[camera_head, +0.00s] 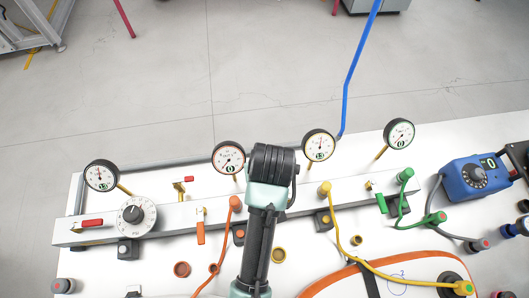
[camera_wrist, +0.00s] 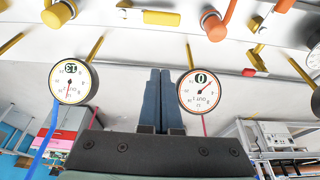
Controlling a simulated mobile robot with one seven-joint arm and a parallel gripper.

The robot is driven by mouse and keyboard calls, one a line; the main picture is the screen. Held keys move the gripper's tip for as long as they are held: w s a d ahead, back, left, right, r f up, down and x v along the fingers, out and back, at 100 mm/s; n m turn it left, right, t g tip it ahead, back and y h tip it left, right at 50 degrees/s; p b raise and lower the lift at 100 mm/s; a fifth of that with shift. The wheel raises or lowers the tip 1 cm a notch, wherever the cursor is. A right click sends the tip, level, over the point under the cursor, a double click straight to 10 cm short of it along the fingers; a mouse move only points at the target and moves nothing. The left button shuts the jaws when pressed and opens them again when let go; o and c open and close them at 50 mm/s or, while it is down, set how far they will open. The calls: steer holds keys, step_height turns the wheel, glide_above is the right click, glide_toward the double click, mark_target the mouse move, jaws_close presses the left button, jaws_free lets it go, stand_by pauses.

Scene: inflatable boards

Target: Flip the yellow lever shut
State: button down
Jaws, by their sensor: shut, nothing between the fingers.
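The yellow lever (camera_wrist: 160,18) shows at the top of the wrist view, on the pale manifold bar between a yellow hose fitting (camera_wrist: 60,14) and an orange one (camera_wrist: 215,24). Its yellow handle lies roughly along the bar. In the head view my arm hides it. My gripper (camera_wrist: 160,72) is shut and empty, its two dark fingers side by side. In the wrist view the fingertips are below the lever and apart from it, between two round gauges. In the head view my gripper (camera_head: 272,165) is over the middle of the bar; its fingertips are not clear.
Several gauges stand on stems behind the manifold bar (camera_head: 160,224). Red levers (camera_head: 92,222), an orange lever (camera_head: 201,232) and a green lever (camera_head: 381,203) sit along it. Orange and yellow hoses (camera_head: 350,254) cross the panel. A blue box (camera_head: 476,178) stands at right.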

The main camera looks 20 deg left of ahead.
steer(key=shift+s+d+f+p, duration=0.2)
steer(key=shift+f+p, duration=0.7)
steer(key=shift+f, duration=1.35)
steer(key=shift+s+d+f+p, duration=0.15)
steer(key=shift+f+p, duration=0.7)
steer(key=shift+f, duration=1.35)
steer(key=shift+a, duration=0.1)
